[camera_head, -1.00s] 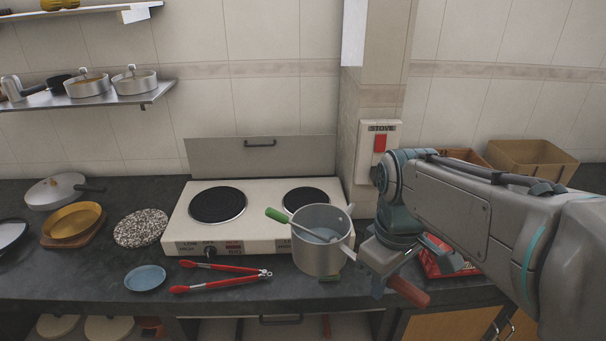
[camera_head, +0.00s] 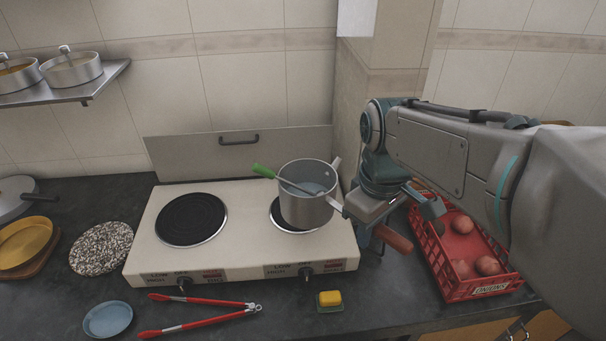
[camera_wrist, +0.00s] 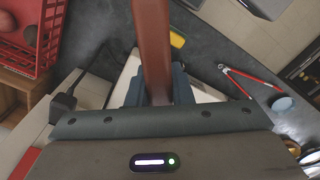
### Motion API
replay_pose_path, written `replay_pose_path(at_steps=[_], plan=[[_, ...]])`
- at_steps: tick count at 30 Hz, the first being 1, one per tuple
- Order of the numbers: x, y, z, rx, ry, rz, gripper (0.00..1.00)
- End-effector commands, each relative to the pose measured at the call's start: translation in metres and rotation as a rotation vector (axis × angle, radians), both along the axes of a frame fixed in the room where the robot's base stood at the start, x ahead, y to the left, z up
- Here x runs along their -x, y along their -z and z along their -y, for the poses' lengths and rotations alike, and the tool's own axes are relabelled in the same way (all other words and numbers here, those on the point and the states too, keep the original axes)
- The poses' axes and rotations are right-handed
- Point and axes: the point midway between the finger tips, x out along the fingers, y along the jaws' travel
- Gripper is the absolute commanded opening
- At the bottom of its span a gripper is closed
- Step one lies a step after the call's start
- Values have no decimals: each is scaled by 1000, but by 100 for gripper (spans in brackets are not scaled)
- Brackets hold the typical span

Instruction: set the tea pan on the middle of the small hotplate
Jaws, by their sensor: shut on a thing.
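The tea pan (camera_head: 306,208) is a grey metal pot with a reddish-brown handle (camera_head: 393,239) and a green-handled utensil (camera_head: 265,171) standing in it. My gripper (camera_head: 372,222) is shut on the handle, to the right of the pot. The handle also shows between the jaws in the wrist view (camera_wrist: 152,50). The pan is upright over the small hotplate (camera_head: 279,217), the right one of the stove. It hides most of the plate, and part of the dark plate shows at its left and below. I cannot tell whether the pan touches the plate.
The larger hotplate (camera_head: 191,220) on the left of the white stove (camera_head: 240,245) is bare. A red crate (camera_head: 450,285) of round red things stands at the right. Red tongs (camera_head: 200,305), a yellow block (camera_head: 329,299) and a blue dish (camera_head: 107,319) lie in front.

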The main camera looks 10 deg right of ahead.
Motion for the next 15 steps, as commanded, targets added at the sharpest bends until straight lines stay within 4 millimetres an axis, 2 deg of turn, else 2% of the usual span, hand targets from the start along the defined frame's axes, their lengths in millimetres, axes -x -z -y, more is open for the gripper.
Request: replay_pose_path(at_steps=[15], plan=[[-70, 41, -7, -1, -6, -1, 0]])
